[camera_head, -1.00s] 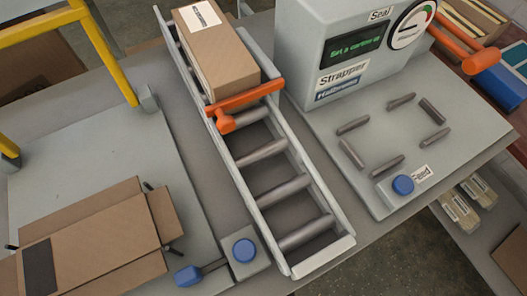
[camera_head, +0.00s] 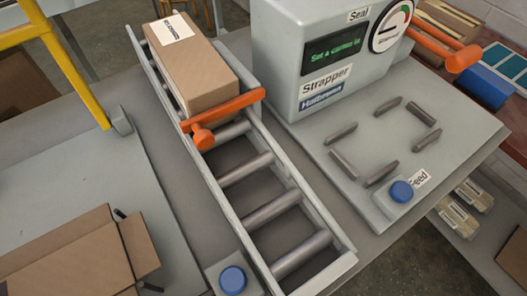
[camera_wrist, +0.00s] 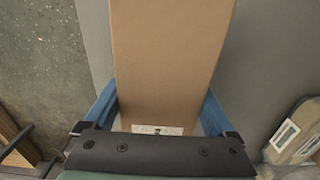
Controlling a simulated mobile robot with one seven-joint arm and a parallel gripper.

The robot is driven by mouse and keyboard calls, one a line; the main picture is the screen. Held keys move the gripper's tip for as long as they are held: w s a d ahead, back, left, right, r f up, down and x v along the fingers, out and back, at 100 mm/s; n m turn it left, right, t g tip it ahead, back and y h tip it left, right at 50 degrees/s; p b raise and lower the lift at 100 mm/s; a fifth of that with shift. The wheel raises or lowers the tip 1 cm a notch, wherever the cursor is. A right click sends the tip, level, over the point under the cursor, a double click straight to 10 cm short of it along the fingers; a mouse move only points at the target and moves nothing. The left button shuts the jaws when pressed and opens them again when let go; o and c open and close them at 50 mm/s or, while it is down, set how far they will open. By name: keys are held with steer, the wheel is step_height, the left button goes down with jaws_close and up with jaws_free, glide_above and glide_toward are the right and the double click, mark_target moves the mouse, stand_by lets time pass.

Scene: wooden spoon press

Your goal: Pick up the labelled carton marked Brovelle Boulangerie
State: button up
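In the wrist view a long plain brown carton (camera_wrist: 170,60) lies between the two blue fingers of my gripper (camera_wrist: 160,108). The fingers meet its two sides, and my gripper looks shut on it. A small white label (camera_wrist: 158,130) shows on it near the dark palm, too small to read. My gripper is outside the head view. There, another brown carton (camera_head: 205,78) with a white label (camera_head: 172,27) sits on the upper part of the roller conveyor (camera_head: 232,205), against an orange bar (camera_head: 225,107). Its label cannot be read, so I cannot tell which carton is Brovelle Boulangerie.
An open flat carton (camera_head: 75,258) lies at lower left, below a yellow frame (camera_head: 70,75). Another blue button (camera_head: 232,280) is beside the conveyor.

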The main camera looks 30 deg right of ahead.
steer(key=c, duration=0.9)
